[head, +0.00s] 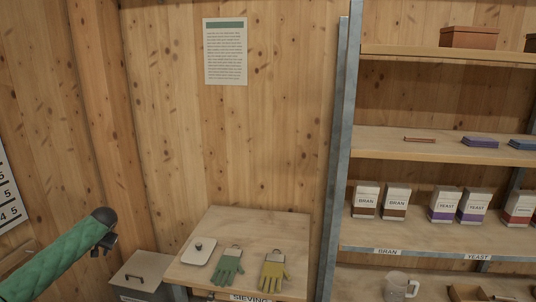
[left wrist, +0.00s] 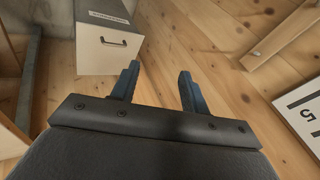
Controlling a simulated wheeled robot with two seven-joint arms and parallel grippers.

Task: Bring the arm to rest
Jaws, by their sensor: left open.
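My left arm, in a green quilted sleeve, comes in from the lower left of the head view, and its dark end is left of the wooden table (head: 225,222). In the left wrist view my left gripper (left wrist: 158,88) is open. My right gripper is in neither view.
A pale bin (left wrist: 105,50) with a handle stands near the left fingers in the wrist view. The table bears a green glove (head: 228,268), a yellow glove (head: 273,270) and a white lidded item (head: 199,252). Shelves with bags (head: 396,200) stand at right.

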